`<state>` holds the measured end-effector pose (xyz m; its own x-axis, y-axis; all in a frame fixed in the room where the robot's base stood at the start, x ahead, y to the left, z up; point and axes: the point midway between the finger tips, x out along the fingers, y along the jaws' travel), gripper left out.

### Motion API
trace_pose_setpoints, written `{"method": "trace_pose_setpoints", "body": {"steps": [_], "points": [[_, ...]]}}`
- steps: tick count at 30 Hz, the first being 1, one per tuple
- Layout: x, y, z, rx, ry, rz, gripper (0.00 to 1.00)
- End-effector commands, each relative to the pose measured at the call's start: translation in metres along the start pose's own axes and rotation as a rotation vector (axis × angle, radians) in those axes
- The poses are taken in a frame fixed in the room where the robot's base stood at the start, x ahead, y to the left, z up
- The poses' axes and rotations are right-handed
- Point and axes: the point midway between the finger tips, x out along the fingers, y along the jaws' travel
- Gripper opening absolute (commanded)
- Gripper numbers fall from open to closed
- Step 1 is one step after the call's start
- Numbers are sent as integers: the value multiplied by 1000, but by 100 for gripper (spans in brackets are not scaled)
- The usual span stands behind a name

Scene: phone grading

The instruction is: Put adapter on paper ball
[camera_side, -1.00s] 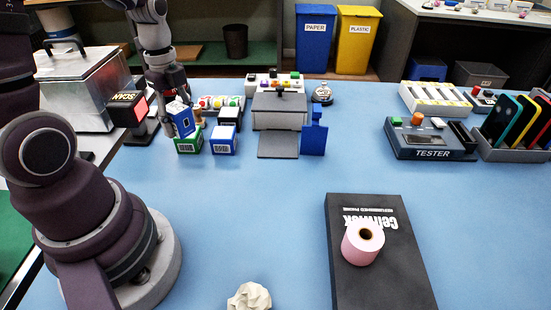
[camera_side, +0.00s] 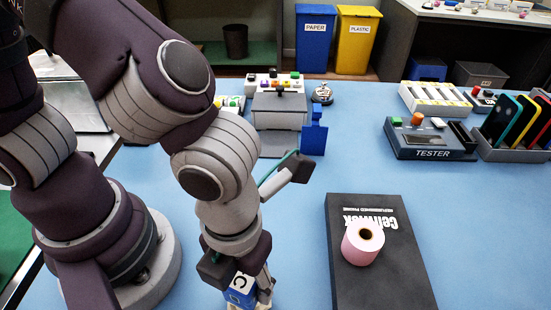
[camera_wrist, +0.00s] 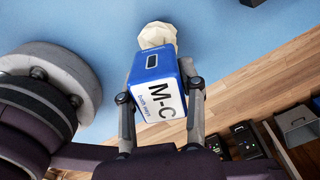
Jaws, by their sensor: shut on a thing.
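The adapter (camera_side: 240,288) is a small blue and white box with a "C" on its white face. In the wrist view the adapter (camera_wrist: 152,66) shows "M-C" lettering and a dark slot in its blue side. My gripper (camera_wrist: 160,92) is shut on it, one finger on each side; the gripper (camera_side: 240,275) is low at the bottom of the side view. The paper ball (camera_wrist: 158,36) is crumpled and off-white, just beyond the adapter's blue side. In the side view the paper ball (camera_side: 264,304) is mostly hidden behind the adapter and gripper. I cannot tell whether they touch.
A dark box (camera_side: 345,285) with a pink roll (camera_side: 362,244) on it lies to the right of my gripper. A grey device (camera_side: 279,108) with a blue stand (camera_side: 314,138), and a tester (camera_side: 431,140), are further back. The blue table between is clear.

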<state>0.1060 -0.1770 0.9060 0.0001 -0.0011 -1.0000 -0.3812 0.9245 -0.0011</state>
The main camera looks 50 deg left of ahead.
Motion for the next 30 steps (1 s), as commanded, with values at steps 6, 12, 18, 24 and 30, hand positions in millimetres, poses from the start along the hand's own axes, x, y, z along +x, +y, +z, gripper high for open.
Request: {"method": "trace_pose_setpoints", "body": {"steps": [6, 12, 18, 24, 30], "points": [[30, 1, 0, 0, 0, 3, 8], [30, 0, 0, -1, 0, 0, 8], [33, 0, 0, -1, -1, 0, 50], [32, 0, 0, -2, 0, 0, 64], [32, 0, 0, -2, -1, 0, 64]]}}
